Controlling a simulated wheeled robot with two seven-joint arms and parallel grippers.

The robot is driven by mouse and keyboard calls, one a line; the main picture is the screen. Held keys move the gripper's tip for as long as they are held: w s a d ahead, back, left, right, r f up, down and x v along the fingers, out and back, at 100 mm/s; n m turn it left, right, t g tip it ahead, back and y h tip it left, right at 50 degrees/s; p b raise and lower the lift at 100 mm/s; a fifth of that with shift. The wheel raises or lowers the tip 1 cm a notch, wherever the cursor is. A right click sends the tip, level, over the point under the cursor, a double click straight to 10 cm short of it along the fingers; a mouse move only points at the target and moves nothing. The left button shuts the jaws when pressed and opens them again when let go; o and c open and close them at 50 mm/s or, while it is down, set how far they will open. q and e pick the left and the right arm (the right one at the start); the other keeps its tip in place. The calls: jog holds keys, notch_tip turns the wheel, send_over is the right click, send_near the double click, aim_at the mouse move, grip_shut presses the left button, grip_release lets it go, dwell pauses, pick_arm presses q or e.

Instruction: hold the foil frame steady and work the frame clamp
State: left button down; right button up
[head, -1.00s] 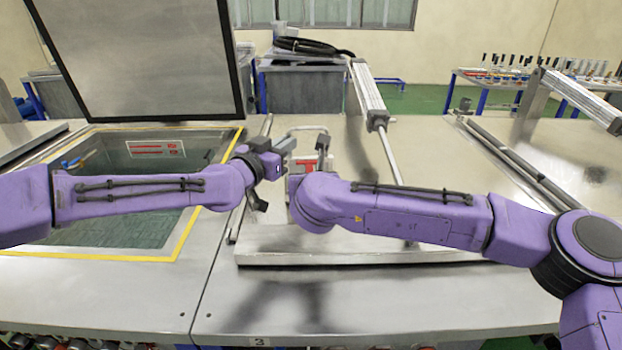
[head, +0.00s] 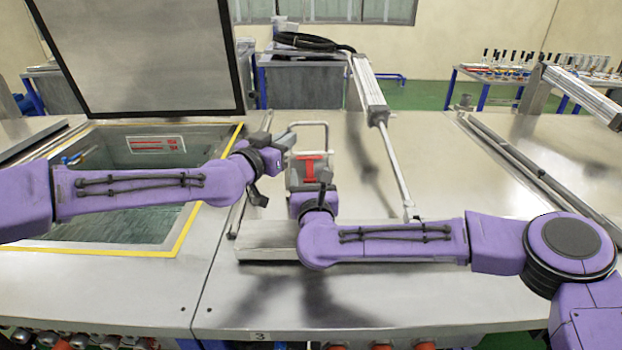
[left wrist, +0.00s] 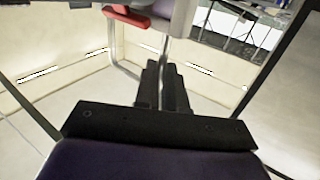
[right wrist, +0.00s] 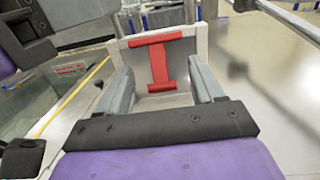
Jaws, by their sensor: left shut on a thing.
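The foil frame is a pale metal tube loop with a grey holder (right wrist: 137,66) at its near end. A red T-shaped frame clamp (head: 309,165) sits on that holder; it fills the middle of the right wrist view (right wrist: 160,64). My left gripper (head: 287,141) is at the frame's left side, shut on its tube; its fingers are together in the left wrist view (left wrist: 164,75). My right gripper (right wrist: 162,82) is open in front of the clamp, one finger on each side. Whether its fingers touch the holder I cannot tell. In the head view its fingertips are partly hidden.
A raised dark-edged lid (head: 140,60) stands behind a yellow-edged tank opening (head: 160,254) at left. A pneumatic cylinder (head: 369,90) and its rod slant down right of the frame. A metal slab (head: 268,251) lies under my right arm.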

jog(key=shift+s, duration=0.1)
jog(key=s, duration=0.8)
jog(key=s+d, duration=0.1)
jog(key=s, duration=0.2)
jog(key=shift+s+f, duration=0.35)
jog(key=shift+s, duration=0.05)
pick_arm(q)
jog(key=c, duration=1.1)
grip_release()
jog(key=shift+s, duration=0.1)
